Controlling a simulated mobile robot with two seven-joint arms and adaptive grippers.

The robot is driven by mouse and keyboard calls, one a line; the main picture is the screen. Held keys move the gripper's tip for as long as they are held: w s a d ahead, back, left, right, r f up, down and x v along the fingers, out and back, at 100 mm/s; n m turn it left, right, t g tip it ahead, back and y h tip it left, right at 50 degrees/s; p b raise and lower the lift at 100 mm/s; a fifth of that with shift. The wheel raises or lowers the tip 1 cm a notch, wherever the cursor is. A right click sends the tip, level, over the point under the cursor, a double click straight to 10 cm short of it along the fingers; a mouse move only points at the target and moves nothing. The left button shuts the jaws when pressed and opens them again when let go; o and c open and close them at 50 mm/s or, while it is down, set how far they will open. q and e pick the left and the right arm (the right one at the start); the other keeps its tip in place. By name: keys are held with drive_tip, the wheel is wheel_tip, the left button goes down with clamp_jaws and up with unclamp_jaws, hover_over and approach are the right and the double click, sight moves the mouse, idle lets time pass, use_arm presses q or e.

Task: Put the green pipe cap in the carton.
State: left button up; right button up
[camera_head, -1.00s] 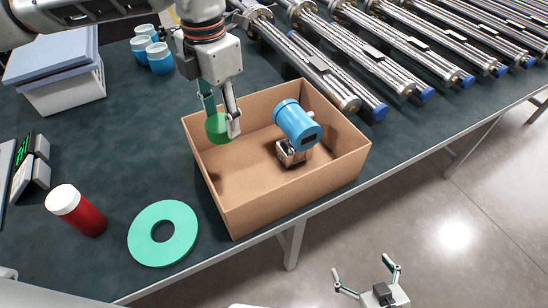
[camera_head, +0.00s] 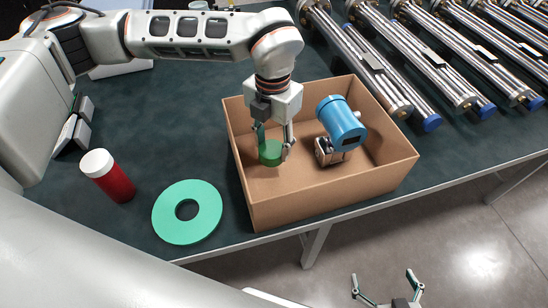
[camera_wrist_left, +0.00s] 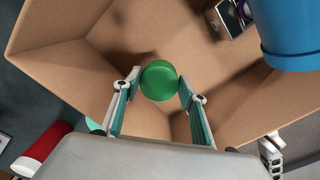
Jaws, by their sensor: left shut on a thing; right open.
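The green pipe cap (camera_head: 270,153) is held between the fingertips of my left gripper (camera_head: 272,146), inside the walls of the open carton (camera_head: 330,192). It also shows in the left wrist view (camera_wrist_left: 159,80), round and gripped from both sides, with the carton floor (camera_wrist_left: 160,30) beyond it. I cannot tell whether the cap touches the floor. A blue transmitter (camera_head: 342,122) with a metal base stands in the carton to the right of the cap. My right gripper (camera_head: 388,284) is open and empty at the bottom edge, off the table.
A green ring (camera_head: 168,222) and a red bottle with a white lid (camera_head: 115,183) lie to the left of the carton. Several metal tubes with blue end caps (camera_head: 431,123) lie behind and to the right. The carton walls stand close around my left gripper.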

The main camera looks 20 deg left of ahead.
sight(273, 147)
use_arm(q)
drive_tip(key=shift+f+b, duration=0.3)
drive_tip(key=shift+f, duration=2.7)
drive_tip(key=shift+f, duration=0.1)
drive_tip(key=o, duration=0.8)
wheel_tip(273, 147, up, 12)
drive_tip(key=shift+r+p, duration=0.1)
drive_tip(key=shift+p, duration=0.5)
